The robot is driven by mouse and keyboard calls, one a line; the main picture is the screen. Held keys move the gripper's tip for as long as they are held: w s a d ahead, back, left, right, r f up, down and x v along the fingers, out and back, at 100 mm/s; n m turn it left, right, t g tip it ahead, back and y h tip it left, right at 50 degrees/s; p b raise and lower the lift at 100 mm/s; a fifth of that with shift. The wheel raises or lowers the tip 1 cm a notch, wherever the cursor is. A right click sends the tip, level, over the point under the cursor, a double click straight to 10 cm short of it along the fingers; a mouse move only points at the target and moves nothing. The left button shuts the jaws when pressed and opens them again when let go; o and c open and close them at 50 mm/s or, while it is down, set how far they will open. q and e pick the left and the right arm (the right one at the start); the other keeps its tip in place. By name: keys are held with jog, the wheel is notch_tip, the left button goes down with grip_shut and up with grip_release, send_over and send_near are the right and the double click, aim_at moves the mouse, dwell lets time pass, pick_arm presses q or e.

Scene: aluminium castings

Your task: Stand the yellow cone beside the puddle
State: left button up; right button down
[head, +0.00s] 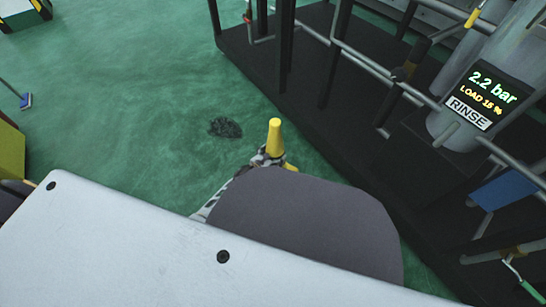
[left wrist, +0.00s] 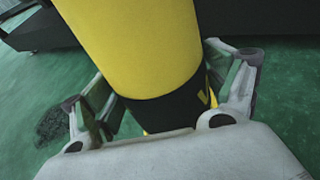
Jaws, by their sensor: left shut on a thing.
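The yellow cone (head: 275,138) shows in the head view just beyond my left gripper (head: 268,158). In the left wrist view the cone (left wrist: 135,45) is large, with a black band low on it, between the two fingers of my left gripper (left wrist: 165,108). The left gripper is shut on the cone. The cone looks roughly upright in the head view; whether its base touches the floor is hidden. The puddle (head: 225,128) is a dark patch on the green floor, left of the cone. It also shows at the left in the left wrist view (left wrist: 52,124). My right gripper is not in view.
A black skid (head: 400,150) with pipes and posts fills the right side of the head view, with a display panel (head: 478,98) on it. Open green floor lies around the puddle. A blue brush head (head: 26,101) lies far left.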

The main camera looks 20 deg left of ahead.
pick_arm(q)
jog(key=shift+w+f, duration=0.1)
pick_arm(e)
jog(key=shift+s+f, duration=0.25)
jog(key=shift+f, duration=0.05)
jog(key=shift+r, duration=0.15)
pick_arm(q)
jog(key=o, duration=1.7)
jog(key=shift+f, duration=0.2)
jog(key=shift+o, duration=1)
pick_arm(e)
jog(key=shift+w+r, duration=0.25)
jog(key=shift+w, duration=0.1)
pick_arm(q)
jog(key=shift+s+r, duration=0.15)
jog(key=shift+s, duration=0.05)
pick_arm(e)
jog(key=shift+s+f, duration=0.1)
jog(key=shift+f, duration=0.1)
